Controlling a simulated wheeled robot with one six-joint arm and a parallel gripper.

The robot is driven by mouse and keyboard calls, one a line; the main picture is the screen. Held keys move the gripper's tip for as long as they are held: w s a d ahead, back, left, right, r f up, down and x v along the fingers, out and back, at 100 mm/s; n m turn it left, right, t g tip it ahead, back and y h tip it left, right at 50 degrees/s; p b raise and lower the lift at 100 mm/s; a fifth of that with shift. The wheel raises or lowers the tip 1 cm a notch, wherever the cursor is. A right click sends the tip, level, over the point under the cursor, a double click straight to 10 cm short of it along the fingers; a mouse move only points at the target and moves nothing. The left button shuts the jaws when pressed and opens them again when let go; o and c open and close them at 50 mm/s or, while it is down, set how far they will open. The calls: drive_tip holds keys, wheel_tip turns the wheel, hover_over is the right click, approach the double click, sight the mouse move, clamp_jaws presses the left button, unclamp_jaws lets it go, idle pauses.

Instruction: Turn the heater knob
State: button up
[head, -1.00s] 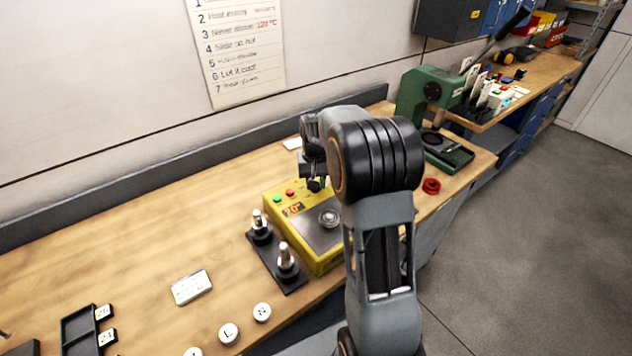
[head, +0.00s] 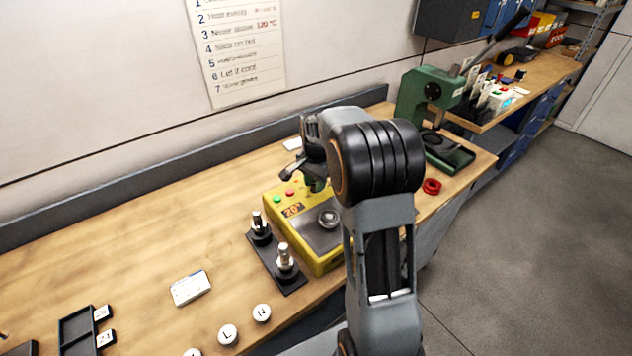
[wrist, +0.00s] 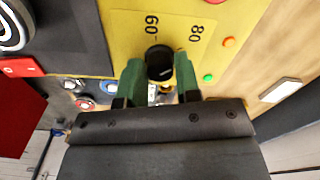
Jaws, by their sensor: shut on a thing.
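The heater is a yellow box (head: 318,262) on the wooden bench in the head view, with a dark grey top plate and a small display that seems to read 20°. In the wrist view its yellow panel (wrist: 122,42) carries the marks 60 and 80. The black heater knob (wrist: 159,62) sits between the green fingers of my gripper (wrist: 159,72). The gripper is shut on the knob, one finger on each side. In the head view my gripper (head: 316,184) is over the heater's back edge, and my arm hides the knob.
A black plate with two metal posts (head: 284,258) stands left of the heater. A green press (head: 418,95) and a red ring (head: 432,186) are to the right. White round pieces and a card lie at the front left. The bench's back left is clear.

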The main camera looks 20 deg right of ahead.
drive_tip(key=shift+m, duration=0.4)
drive_tip(key=o, duration=0.9)
drive_tip(key=shift+r, duration=0.1)
wheel_tip(320, 180, up, 14)
drive_tip(key=shift+f, duration=0.15)
idle(0.7)
